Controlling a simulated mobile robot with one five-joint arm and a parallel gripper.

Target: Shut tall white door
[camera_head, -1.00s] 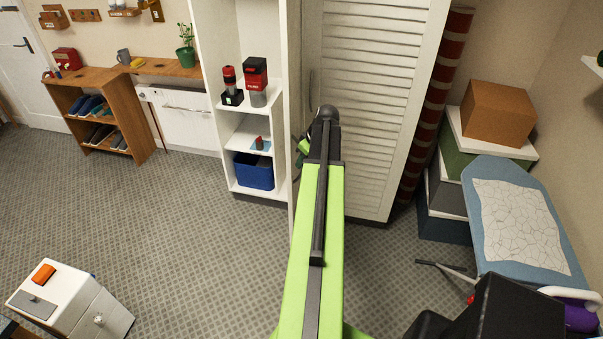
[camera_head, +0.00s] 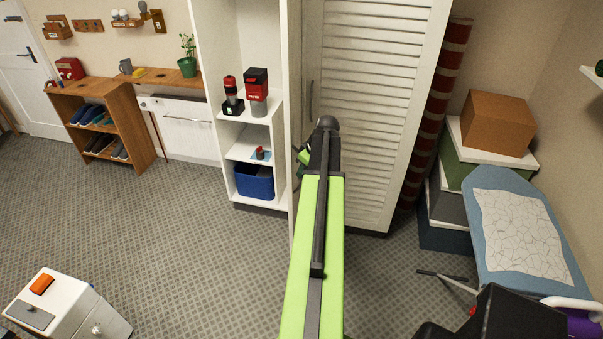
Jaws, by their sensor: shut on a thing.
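The tall white cabinet (camera_head: 218,60) stands at the centre back with its shelf side uncovered. A tall white door (camera_head: 292,70) shows nearly edge-on beside the shelves, standing open. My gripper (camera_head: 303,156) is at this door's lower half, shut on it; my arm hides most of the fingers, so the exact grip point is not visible. A louvered white door (camera_head: 380,100) covers the right side of the cabinet, with a dark upright handle (camera_head: 311,98) near its left edge.
Red and black items (camera_head: 256,90) and a blue bin (camera_head: 254,181) are on the cabinet shelves. Stacked boxes (camera_head: 497,122) and an ironing board (camera_head: 520,230) crowd the right. A small white cabinet (camera_head: 60,300) stands front left. The carpet (camera_head: 190,235) between is clear.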

